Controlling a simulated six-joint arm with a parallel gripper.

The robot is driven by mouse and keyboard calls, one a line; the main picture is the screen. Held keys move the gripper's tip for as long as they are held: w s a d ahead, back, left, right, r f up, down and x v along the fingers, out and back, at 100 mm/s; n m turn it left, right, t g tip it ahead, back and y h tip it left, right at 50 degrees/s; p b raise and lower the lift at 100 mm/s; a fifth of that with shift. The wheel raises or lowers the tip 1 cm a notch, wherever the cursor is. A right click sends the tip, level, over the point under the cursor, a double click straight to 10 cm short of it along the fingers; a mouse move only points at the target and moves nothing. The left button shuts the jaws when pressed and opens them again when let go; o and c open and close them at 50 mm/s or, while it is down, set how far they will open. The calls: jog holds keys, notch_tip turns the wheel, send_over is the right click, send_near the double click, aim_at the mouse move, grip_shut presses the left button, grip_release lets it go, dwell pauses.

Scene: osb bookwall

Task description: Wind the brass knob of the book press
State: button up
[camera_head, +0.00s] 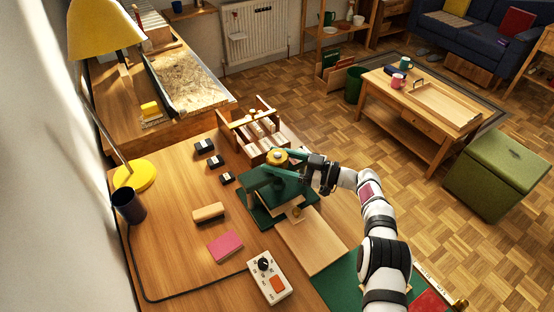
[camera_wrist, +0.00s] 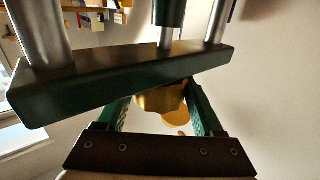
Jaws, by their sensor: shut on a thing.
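The green book press (camera_head: 263,198) stands on the wooden worktop. Its brass knob (camera_head: 277,155) is at the top. My gripper (camera_head: 284,161) reaches in from the right at knob height. In the wrist view, the brass knob (camera_wrist: 160,98) sits between the green fingers of my gripper (camera_wrist: 158,102), and the jaws are shut on it. The press's dark green crossbar (camera_wrist: 120,78) and steel columns (camera_wrist: 40,32) cross in front and hide part of the knob and the fingertips.
A wooden rack with books (camera_head: 262,139) stands just behind the press. A pale board (camera_head: 312,240) lies in front of it.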

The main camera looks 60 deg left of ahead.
dwell(0.4)
jog(key=o, duration=1.4)
jog(key=shift+c, duration=0.2)
jog(key=v, duration=1.5)
jog(key=shift+w+d, duration=0.25)
